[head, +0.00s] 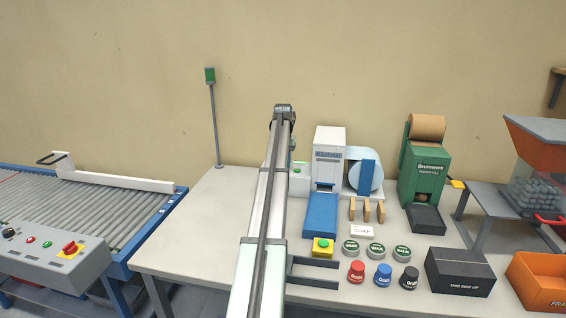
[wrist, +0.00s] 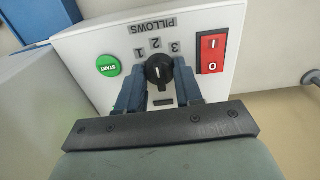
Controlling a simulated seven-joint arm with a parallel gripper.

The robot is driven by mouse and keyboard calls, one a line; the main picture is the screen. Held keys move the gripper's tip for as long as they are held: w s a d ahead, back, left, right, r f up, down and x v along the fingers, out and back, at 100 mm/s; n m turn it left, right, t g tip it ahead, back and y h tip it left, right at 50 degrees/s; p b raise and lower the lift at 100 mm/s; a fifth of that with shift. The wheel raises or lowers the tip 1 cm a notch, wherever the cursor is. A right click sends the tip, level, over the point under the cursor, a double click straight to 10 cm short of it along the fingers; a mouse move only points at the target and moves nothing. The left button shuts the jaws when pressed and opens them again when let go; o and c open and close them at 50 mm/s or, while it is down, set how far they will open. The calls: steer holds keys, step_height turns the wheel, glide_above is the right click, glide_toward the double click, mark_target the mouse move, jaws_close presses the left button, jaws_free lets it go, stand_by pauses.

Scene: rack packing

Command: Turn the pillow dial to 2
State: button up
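The black pillow dial (wrist: 159,72) is on a white panel (wrist: 92,42), with the labels 1, 2, 3 and PILLOWS upside down in the wrist view. Its white mark points up in the picture, roughly toward the 2; the exact angle is hard to read. My gripper (wrist: 160,76) has one blue finger on each side of the dial. The dial fills the narrow gap between the fingers, and they look closed on it. In the head view my arm hides the dial and my gripper; part of a white box with a green button (head: 296,171) shows beside it.
On the panel, a green START button (wrist: 108,66) is left of the dial and a red rocker switch (wrist: 212,53) is close to the right finger. On the table (head: 190,230) stand a white machine (head: 328,150), a green paper dispenser (head: 424,172), stamps and a dark box (head: 458,272).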

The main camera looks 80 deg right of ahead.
steer(key=o, duration=0.5)
steer(key=shift+c, duration=0.2)
step_height(320, 180, up, 14)
stand_by(0.4)
steer(key=shift+f, duration=0.1)
stand_by(0.4)
